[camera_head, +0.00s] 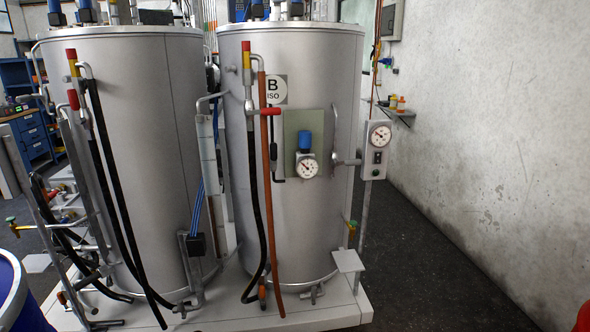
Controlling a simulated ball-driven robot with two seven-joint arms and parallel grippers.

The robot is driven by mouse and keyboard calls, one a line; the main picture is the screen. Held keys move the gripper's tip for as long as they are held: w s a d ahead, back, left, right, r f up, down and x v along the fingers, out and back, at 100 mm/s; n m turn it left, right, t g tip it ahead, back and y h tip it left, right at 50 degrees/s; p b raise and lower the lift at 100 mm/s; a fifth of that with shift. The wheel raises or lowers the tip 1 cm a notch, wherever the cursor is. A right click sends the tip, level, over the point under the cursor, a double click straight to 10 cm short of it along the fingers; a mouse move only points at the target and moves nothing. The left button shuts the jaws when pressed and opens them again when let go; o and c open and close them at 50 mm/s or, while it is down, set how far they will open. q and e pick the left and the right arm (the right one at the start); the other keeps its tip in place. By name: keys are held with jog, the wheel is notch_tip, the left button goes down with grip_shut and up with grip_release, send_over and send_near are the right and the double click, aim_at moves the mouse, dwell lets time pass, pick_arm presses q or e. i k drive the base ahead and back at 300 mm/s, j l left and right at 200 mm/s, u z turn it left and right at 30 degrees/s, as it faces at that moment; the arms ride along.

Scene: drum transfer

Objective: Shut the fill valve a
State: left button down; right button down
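No valve in the camera_head view carries a readable "A" label, so I cannot tell for sure which is fill valve a. The left tank (140,130) has a red valve handle (73,99) near a red-and-yellow pipe end (72,62) with black hoses hanging below. The right tank (320,70), marked "B ISO" (273,89), has a red handle (266,111) sticking out sideways. A small green handle (12,221) shows at the left edge, and a yellow-green one (352,226) at the right tank's lower right. Neither of my grippers is in view.
A blue drum (22,297) stands at the lower left, partly cut off. Both tanks share a pale plinth (330,314). A gauge box (375,150) stands right of them. The dark floor (440,270) at right is open. Something red (582,319) shows at lower right.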

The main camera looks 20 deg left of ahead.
aim_at(75, 103)
jog(key=i+j+u, duration=0.2)
jog(key=u, duration=0.2)
jog(key=i+j+u, duration=0.15)
jog(key=i+u, duration=0.5)
jog(key=u, duration=0.2)
jog(key=i+u, duration=0.4)
jog(key=i+l+u, duration=0.15)
jog(key=u, duration=0.25)
jog(key=i+z, duration=0.25)
jog(key=i+j+z, duration=0.3)
jog(key=l, duration=0.1)
